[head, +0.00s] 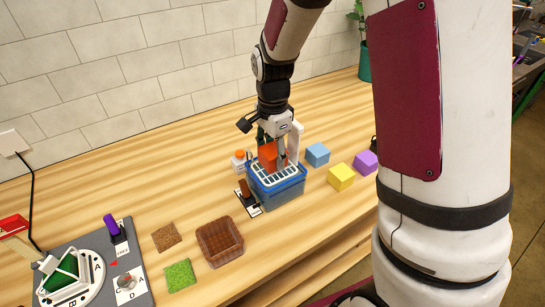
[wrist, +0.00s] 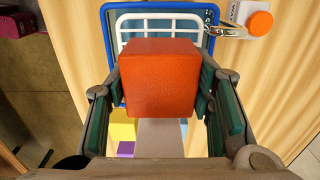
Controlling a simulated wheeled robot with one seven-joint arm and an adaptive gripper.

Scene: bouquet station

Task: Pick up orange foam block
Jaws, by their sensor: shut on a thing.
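The orange foam block (head: 267,157) is between the fingers of my gripper (head: 273,153), over the blue bin (head: 287,197) with a white rack (head: 263,178) across its top. In the wrist view the block (wrist: 158,78) fills the middle, with the dark green finger pads of my gripper (wrist: 160,88) pressed against its left and right sides. The bin's blue rim (wrist: 160,8) and the white rack (wrist: 128,27) show behind it. I cannot tell whether the block's underside touches the rack.
Blue (head: 317,154), yellow (head: 341,177) and purple (head: 365,162) blocks stand right of the bin. A brown basket (head: 220,242), two flat squares (head: 180,275) and a grey control panel (head: 135,280) are at the left.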

